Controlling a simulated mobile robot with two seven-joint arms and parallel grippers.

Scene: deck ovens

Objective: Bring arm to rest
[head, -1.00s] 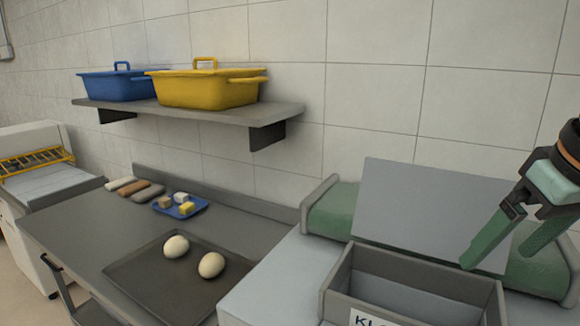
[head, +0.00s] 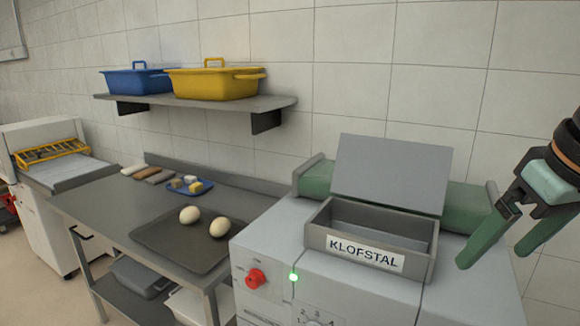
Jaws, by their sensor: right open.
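My right gripper (head: 497,258) is at the right edge of the head view, with its green fingers spread and nothing between them. It hangs in the air to the right of the grey open-topped box labelled KLOFSTAL (head: 366,252), apart from it. The box sits on the light grey machine (head: 262,243), and its grey lid (head: 390,172) stands raised behind it. The part of the box's inside that shows looks empty. My left gripper does not show.
A dark tray (head: 160,240) with two pale dough balls lies on the steel table (head: 100,207). Behind it are a blue plate (head: 203,191) with small blocks and several long bars. A wall shelf (head: 200,102) holds a blue tub (head: 137,82) and a yellow tub (head: 212,85).

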